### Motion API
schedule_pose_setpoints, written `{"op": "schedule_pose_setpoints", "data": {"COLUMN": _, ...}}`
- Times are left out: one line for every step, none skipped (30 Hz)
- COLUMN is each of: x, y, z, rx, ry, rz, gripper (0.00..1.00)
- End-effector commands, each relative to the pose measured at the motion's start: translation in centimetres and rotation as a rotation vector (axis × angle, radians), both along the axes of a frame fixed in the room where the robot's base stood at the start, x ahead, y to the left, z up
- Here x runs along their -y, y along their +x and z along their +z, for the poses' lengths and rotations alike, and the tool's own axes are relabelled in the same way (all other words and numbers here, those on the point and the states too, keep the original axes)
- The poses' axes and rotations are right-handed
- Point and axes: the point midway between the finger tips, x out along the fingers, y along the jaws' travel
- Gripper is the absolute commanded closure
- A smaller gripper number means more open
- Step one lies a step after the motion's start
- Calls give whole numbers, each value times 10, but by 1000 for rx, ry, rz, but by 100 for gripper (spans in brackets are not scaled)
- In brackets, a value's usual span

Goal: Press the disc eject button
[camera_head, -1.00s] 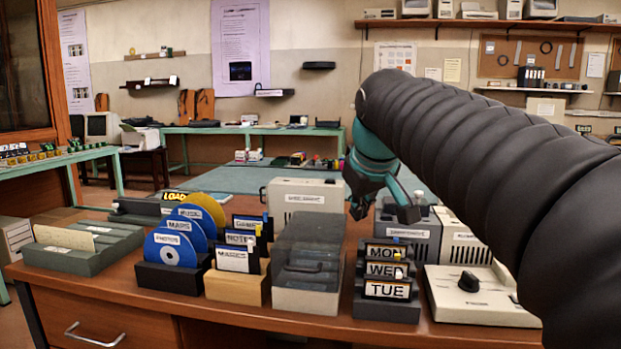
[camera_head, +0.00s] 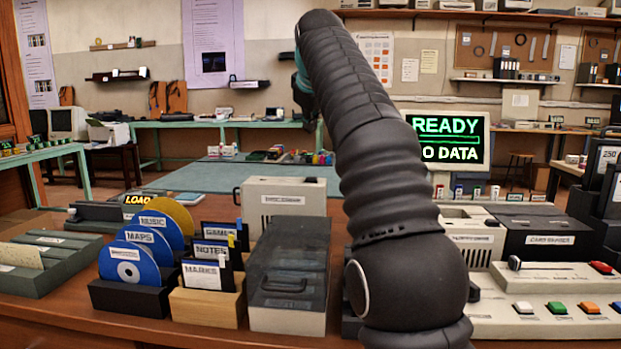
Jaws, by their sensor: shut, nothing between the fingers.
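My gripper (camera_head: 304,98) is raised high above the desk, left of my dark ribbed arm. Only a teal part and dark finger parts show past the arm; it holds nothing. No button reads clearly as disc eject. At the right front, a pale panel bears a white button (camera_head: 523,307), a green button (camera_head: 557,308), an orange button (camera_head: 588,308) and a partly cut-off blue one. A red button (camera_head: 601,267) sits on a pale unit behind it. A beige device (camera_head: 287,203) with an unreadable label stands at the desk's middle. My gripper is far from all of these.
Blue discs (camera_head: 128,264) stand in a dark rack, with floppy disks (camera_head: 202,274) in a wooden holder beside them. A smoky-lidded box (camera_head: 290,270) is left of my arm.

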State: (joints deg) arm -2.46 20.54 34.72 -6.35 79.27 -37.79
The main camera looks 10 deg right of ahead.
Motion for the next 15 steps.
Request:
{"op": "schedule_pose_setpoints", "data": {"x": 0, "y": 0, "z": 0, "rx": -1, "ry": 0, "rz": -1, "gripper": 100}}
{"op": "schedule_pose_setpoints", "data": {"x": 1, "y": 0, "z": 0, "rx": -1, "ry": 0, "rz": -1, "gripper": 100}}
{"op": "schedule_pose_setpoints", "data": {"x": 1, "y": 0, "z": 0, "rx": -1, "ry": 0, "rz": -1, "gripper": 100}}
{"op": "schedule_pose_setpoints", "data": {"x": 1, "y": 0, "z": 0, "rx": -1, "ry": 1, "rz": -2, "gripper": 100}}
{"op": "schedule_pose_setpoints", "data": {"x": 1, "y": 0, "z": 0, "rx": -1, "ry": 1, "rz": -2, "gripper": 100}}
{"op": "schedule_pose_setpoints", "data": {"x": 1, "y": 0, "z": -1, "rx": -1, "ry": 1, "rz": -2, "gripper": 100}}
{"op": "schedule_pose_setpoints", "data": {"x": 1, "y": 0, "z": -2, "rx": -1, "ry": 1, "rz": -2, "gripper": 100}}
{"op": "schedule_pose_setpoints", "data": {"x": 1, "y": 0, "z": -2, "rx": -1, "ry": 1, "rz": -2, "gripper": 100}}
{"op": "schedule_pose_setpoints", "data": {"x": 2, "y": 0, "z": -4, "rx": -1, "ry": 1, "rz": -3, "gripper": 100}}
{"op": "schedule_pose_setpoints", "data": {"x": 2, "y": 0, "z": -5, "rx": -2, "ry": 1, "rz": -4, "gripper": 100}}
{"op": "schedule_pose_setpoints", "data": {"x": 2, "y": 0, "z": -7, "rx": -3, "ry": 0, "rz": -4, "gripper": 100}}
{"op": "schedule_pose_setpoints", "data": {"x": 2, "y": 0, "z": -8, "rx": -1, "ry": 0, "rz": -4, "gripper": 100}}
{"op": "schedule_pose_setpoints", "data": {"x": 2, "y": -1, "z": -11, "rx": -2, "ry": 1, "rz": -4, "gripper": 100}}
{"op": "schedule_pose_setpoints", "data": {"x": 2, "y": -1, "z": -13, "rx": -3, "ry": 0, "rz": -4, "gripper": 100}}
{"op": "schedule_pose_setpoints", "data": {"x": 2, "y": -1, "z": -16, "rx": -2, "ry": 1, "rz": -4, "gripper": 100}}
